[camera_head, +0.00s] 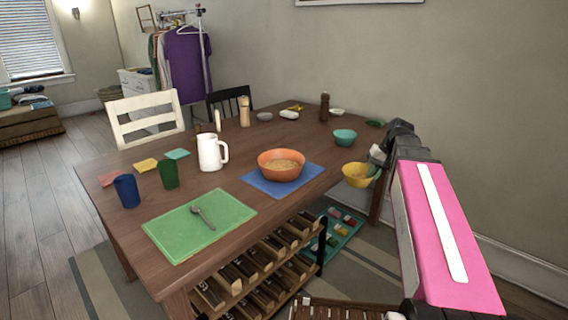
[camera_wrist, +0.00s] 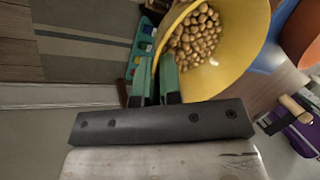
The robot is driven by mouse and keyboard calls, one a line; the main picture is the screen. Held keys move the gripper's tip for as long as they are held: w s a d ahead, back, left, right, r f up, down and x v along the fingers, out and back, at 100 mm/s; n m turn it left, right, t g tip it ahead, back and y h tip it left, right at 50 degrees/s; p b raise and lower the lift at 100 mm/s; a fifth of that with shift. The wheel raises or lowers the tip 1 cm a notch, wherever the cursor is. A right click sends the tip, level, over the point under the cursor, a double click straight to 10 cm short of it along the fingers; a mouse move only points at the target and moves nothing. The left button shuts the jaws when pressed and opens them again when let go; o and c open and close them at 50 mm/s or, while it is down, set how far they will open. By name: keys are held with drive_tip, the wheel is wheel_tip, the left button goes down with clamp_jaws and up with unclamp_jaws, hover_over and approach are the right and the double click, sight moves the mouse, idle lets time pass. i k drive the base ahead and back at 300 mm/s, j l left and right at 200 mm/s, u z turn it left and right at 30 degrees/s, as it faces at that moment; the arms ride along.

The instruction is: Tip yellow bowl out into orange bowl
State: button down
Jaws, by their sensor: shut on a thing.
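The yellow bowl (camera_head: 357,175) is in my gripper, off the table's right edge in the head view. In the wrist view the yellow bowl (camera_wrist: 236,58) holds many small round tan pieces (camera_wrist: 195,38). My gripper (camera_wrist: 156,75) is shut on the bowl's rim with its green fingers. The orange bowl (camera_head: 281,171) stands upright on a blue mat (camera_head: 253,184) on the table, left of the yellow bowl, with something tan inside. Part of the orange bowl (camera_wrist: 301,35) shows at the wrist view's right edge.
The wooden table (camera_head: 120,205) carries a white pitcher (camera_head: 211,152), a teal bowl (camera_head: 345,137), blue and green cups, and a green mat (camera_head: 190,232) with a spoon. A wooden rack (camera_head: 258,270) stands below the table's front edge. A wall is behind.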

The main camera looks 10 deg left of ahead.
sight(285, 176)
drive_tip(key=k+l+u, duration=0.1)
drive_tip(key=k+l, duration=0.2)
drive_tip(key=l, duration=0.15)
drive_tip(key=k+l+u, duration=0.1)
drive_tip(key=k+l, duration=0.25)
drive_tip(key=l, duration=0.1)
